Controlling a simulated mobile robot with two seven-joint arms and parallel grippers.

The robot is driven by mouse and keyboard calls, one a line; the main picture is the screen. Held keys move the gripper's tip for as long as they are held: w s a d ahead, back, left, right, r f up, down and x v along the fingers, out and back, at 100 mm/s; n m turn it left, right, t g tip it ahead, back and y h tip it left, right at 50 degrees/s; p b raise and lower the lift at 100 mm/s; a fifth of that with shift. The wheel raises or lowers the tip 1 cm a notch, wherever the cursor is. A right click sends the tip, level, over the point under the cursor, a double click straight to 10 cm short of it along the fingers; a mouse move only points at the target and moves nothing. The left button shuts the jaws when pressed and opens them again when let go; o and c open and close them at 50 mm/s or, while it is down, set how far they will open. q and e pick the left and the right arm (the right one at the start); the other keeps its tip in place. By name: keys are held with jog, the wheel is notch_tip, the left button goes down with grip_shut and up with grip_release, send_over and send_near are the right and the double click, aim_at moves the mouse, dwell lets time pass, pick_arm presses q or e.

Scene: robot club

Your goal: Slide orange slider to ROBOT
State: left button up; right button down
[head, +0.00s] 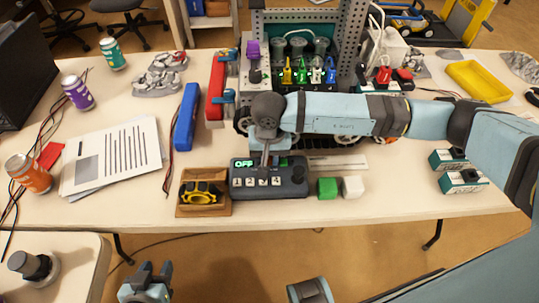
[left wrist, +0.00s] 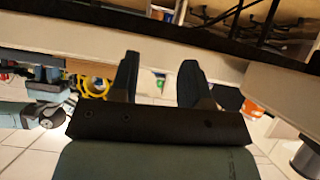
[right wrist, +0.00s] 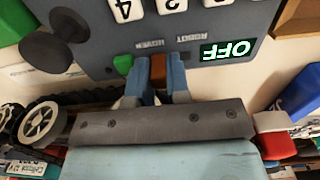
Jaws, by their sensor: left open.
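The dark control box (head: 268,190) lies at the table's front edge with numbered white buttons and a green OFF display (head: 244,163). In the right wrist view the box appears upside down, with the display (right wrist: 229,49) at the right. The orange slider (right wrist: 158,70) stands between the fingers of my right gripper (right wrist: 156,88), which look closed on its sides. It sits closer to the ROVER label than to the ROBOT label, which lies toward the display.
A green piece (right wrist: 122,65) and a dark knob (right wrist: 48,50) are on the box beside the slider. A wooden tray with a yellow part (head: 201,192) stands left of the box. A tracked rover is behind my right arm.

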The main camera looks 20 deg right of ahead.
jog(key=shift+a+f, duration=0.1)
jog(key=shift+a, duration=0.1)
jog(key=shift+w+a+b, duration=0.35)
jog(key=shift+a+b, duration=0.55)
jog(key=shift+b, duration=0.05)
jog(key=shift+a, duration=0.15)
jog(key=c, duration=1.4)
grip_release()
pick_arm(q)
jog(key=shift+f, duration=0.3)
pick_arm(e)
jog(key=shift+o, duration=0.2)
jog(key=shift+a, duration=0.1)
pick_arm(q)
jog(key=shift+d+f, duration=0.1)
